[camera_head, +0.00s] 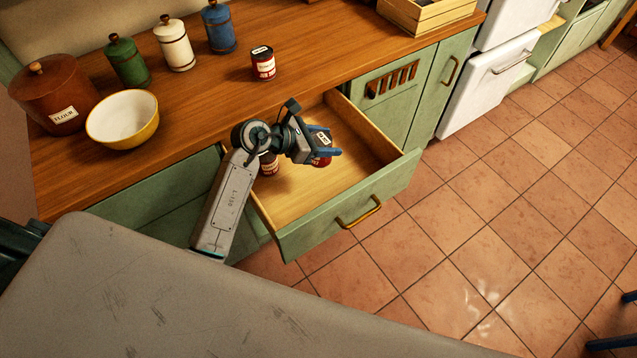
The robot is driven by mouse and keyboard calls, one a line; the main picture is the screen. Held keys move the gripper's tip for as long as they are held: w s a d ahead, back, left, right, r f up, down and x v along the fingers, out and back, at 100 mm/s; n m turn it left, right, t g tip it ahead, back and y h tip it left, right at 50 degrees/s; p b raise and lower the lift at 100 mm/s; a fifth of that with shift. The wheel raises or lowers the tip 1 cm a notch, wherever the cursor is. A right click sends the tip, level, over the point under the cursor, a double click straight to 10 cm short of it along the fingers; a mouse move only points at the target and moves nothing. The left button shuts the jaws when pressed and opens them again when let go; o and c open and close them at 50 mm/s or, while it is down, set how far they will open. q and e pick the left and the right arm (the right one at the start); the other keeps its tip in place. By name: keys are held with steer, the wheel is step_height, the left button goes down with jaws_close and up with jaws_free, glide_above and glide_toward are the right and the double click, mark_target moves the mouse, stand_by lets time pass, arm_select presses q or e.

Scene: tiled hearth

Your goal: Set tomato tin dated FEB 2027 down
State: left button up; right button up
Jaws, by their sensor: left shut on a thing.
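My left gripper (329,144) is shut on a red tin (321,162), held over the open drawer (345,182). A white label shows at the tin's top; its date is too small to read. I cannot tell whether this tin touches the drawer floor. A second red tin (269,165) stands in the drawer, partly hidden by my left arm. A third red tin (263,65) with a white top label stands upright on the wooden counter (205,90). My right gripper is not in view.
A yellow-rimmed bowl (123,119), a brown flour jar (57,95) and green, white and blue canisters (174,44) stand on the counter. A wooden crate (428,14) is at the back right. The drawer's front part is clear.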

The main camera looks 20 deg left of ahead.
arm_select(q)
step_height(320, 180, down, 6)
steer(key=shift+w+d+r+p, duration=0.1)
steer(key=shift+w+d+p, duration=0.05)
steer(key=shift+p, duration=0.25)
steer(key=shift+f, duration=0.3)
step_height(320, 180, down, 3)
steer(key=shift+f, duration=0.7)
steer(key=o, duration=1.2)
steer(key=shift+c, duration=0.2)
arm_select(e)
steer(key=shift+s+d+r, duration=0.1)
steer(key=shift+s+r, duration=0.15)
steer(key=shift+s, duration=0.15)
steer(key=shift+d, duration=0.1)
